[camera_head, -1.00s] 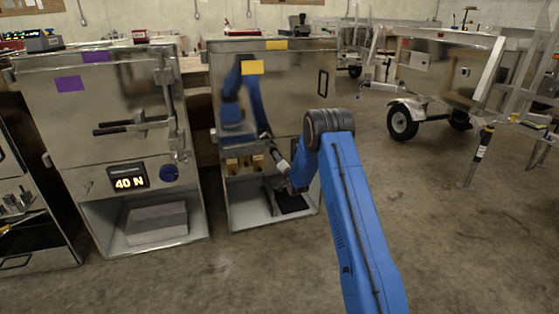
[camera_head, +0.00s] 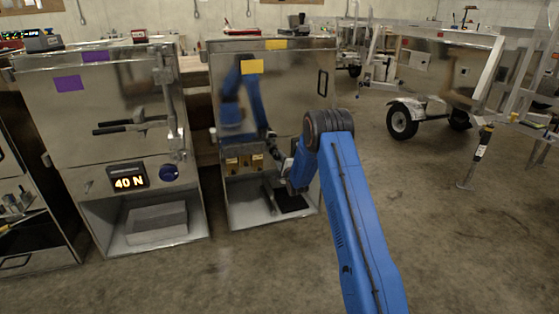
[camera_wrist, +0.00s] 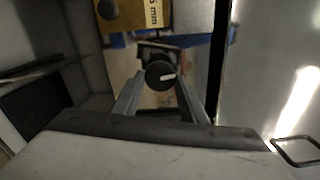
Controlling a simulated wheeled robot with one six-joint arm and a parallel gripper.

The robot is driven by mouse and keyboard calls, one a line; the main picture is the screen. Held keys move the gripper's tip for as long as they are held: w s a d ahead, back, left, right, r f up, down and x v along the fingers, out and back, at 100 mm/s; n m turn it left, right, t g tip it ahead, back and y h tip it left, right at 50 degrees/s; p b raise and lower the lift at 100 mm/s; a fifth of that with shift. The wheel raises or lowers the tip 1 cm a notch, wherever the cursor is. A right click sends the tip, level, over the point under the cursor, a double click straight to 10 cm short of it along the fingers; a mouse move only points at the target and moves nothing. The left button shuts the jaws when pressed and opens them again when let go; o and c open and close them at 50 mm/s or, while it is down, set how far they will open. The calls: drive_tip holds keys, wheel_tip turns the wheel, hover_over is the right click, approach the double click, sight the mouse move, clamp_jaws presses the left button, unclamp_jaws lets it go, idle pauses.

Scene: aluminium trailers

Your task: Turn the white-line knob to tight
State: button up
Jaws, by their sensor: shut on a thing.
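In the wrist view a round black knob (camera_wrist: 160,74) with a short white line sits on the metallic panel. The white line points to the right and slightly up. My gripper (camera_wrist: 160,88) has a finger on each side of the knob and is shut on it. The finger contact itself is dim. In the head view my gripper (camera_head: 273,150) is small at the front of the middle metal cabinet (camera_head: 290,90), beside brass-coloured plates (camera_head: 245,163). The knob cannot be made out there.
Another dark knob (camera_wrist: 107,9) sits by a brass plate (camera_wrist: 143,14) ending in "5 mm". At left stands a cabinet with a "40 N" display (camera_head: 128,181) and a blue knob (camera_head: 169,173). A trailer (camera_head: 440,75) stands at right. The floor in front is clear.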

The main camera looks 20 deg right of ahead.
drive_tip(key=shift+f+m, duration=0.15)
drive_tip(key=shift+m, duration=0.55)
drive_tip(key=shift+o, duration=0.2)
drive_tip(key=shift+d, duration=0.1)
drive_tip(key=shift+c, duration=0.2)
drive_tip(key=o, duration=1.1)
drive_tip(key=shift+c, duration=0.2)
drive_tip(key=s, duration=1.7)
drive_tip(key=shift+s, duration=0.25)
